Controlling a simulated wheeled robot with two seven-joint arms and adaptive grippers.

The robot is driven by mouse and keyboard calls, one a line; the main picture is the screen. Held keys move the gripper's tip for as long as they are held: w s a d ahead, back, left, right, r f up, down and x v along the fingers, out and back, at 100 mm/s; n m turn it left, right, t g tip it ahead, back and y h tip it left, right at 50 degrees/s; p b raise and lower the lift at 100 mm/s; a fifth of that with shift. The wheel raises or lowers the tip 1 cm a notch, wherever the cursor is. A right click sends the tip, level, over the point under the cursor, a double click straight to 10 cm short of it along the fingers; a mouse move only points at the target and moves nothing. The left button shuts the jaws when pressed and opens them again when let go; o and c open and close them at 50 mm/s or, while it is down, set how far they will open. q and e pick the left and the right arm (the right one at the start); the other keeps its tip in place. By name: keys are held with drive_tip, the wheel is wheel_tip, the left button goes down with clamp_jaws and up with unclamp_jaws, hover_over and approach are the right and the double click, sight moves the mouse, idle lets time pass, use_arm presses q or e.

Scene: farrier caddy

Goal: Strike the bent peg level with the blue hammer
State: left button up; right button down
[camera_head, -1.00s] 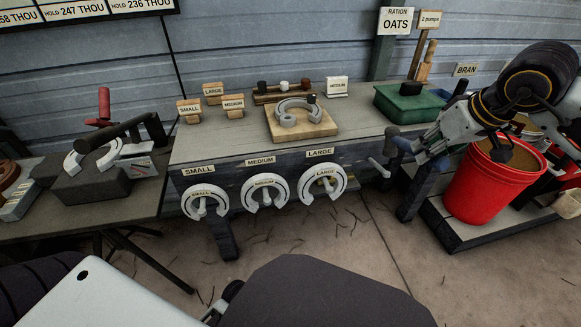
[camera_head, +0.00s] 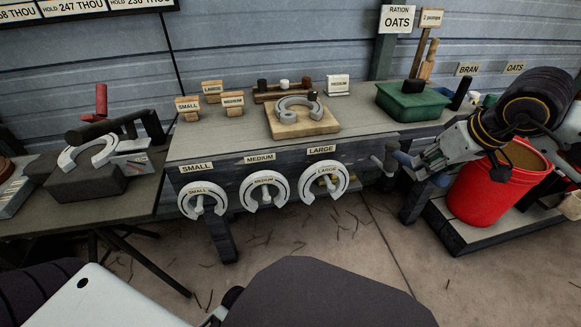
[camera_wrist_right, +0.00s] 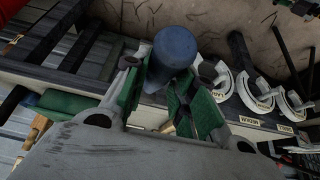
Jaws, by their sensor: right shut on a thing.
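The blue hammer (camera_head: 401,158) is in my right gripper (camera_head: 424,167), at the right front corner of the bench, its grey head (camera_head: 388,160) pointing left. In the right wrist view the blue handle end (camera_wrist_right: 174,55) shows between the green-padded fingers (camera_wrist_right: 160,95), which are shut on it. Three pegs stick out of the bench front, each with a pale horseshoe: small (camera_head: 199,205), medium (camera_head: 265,196) and large (camera_head: 329,184). I cannot tell which peg is bent. The hammer is right of the large peg, apart from it. My left gripper is not in view.
A red bucket (camera_head: 485,195) stands on a low platform below my right arm. The bench top holds a green box (camera_head: 410,103), a wooden board (camera_head: 300,124) with a horseshoe, and small labelled blocks. An anvil-like block (camera_head: 85,187) is at left. Floor before the pegs is clear.

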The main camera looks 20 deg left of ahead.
drive_tip(key=shift+w+a+r+p, duration=0.15)
drive_tip(key=shift+r+p, duration=0.4)
drive_tip(key=shift+r, duration=0.35)
drive_tip(key=shift+w+a+r+p, duration=0.15)
drive_tip(key=shift+r+p, duration=0.4)
drive_tip(key=shift+r, duration=0.3)
drive_tip(key=shift+w+a+r+p, duration=0.15)
drive_tip(key=shift+r+p, duration=0.4)
drive_tip(key=shift+r, duration=0.35)
drive_tip(key=shift+s+d+f, duration=0.1)
drive_tip(key=shift+d+f, duration=0.05)
drive_tip(key=shift+f, duration=0.05)
drive_tip(key=shift+b, duration=0.3)
